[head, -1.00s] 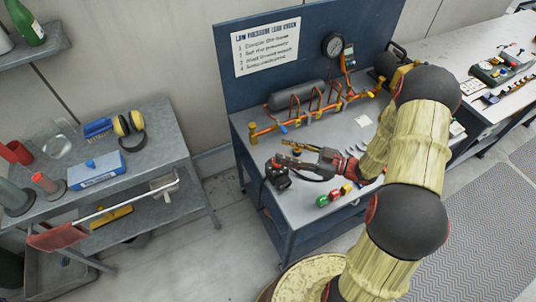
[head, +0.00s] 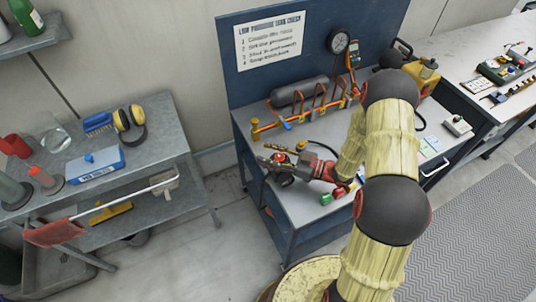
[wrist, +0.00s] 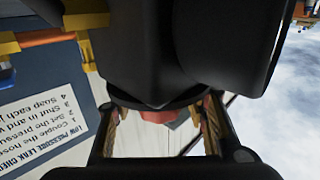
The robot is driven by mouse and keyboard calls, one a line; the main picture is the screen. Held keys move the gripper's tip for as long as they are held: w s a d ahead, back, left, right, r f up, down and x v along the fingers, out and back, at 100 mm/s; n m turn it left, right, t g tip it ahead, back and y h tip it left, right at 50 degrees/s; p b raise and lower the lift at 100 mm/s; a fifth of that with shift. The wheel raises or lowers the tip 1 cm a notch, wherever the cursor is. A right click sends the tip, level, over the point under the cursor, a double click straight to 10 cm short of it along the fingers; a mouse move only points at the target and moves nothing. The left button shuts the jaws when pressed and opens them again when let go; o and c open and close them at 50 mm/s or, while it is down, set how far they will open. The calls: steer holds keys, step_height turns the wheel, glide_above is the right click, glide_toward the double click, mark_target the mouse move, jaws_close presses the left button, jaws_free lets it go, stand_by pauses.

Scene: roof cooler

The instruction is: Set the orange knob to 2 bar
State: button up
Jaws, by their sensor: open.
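My gripper (head: 284,166) is low over the front left of the blue bench, beside a small dark fitting (head: 285,180). A small orange part (head: 301,146) shows just behind the gripper; I cannot tell whether it is the knob. In the wrist view my gripper (wrist: 160,130) is open, its two fingers apart. A red-orange piece (wrist: 158,116) shows between them, below a large dark shape; whether the fingers touch it is unclear. No scale or 2 bar mark is readable.
Brass and copper pipework (head: 318,115) runs along the bench back, under a round gauge (head: 339,42) and a sign (head: 270,41). Red and green fittings (head: 332,195) lie near the front edge. A grey cart (head: 165,155) stands left, across a floor gap.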

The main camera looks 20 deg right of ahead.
steer(key=shift+c, duration=1.1)
jaws_close()
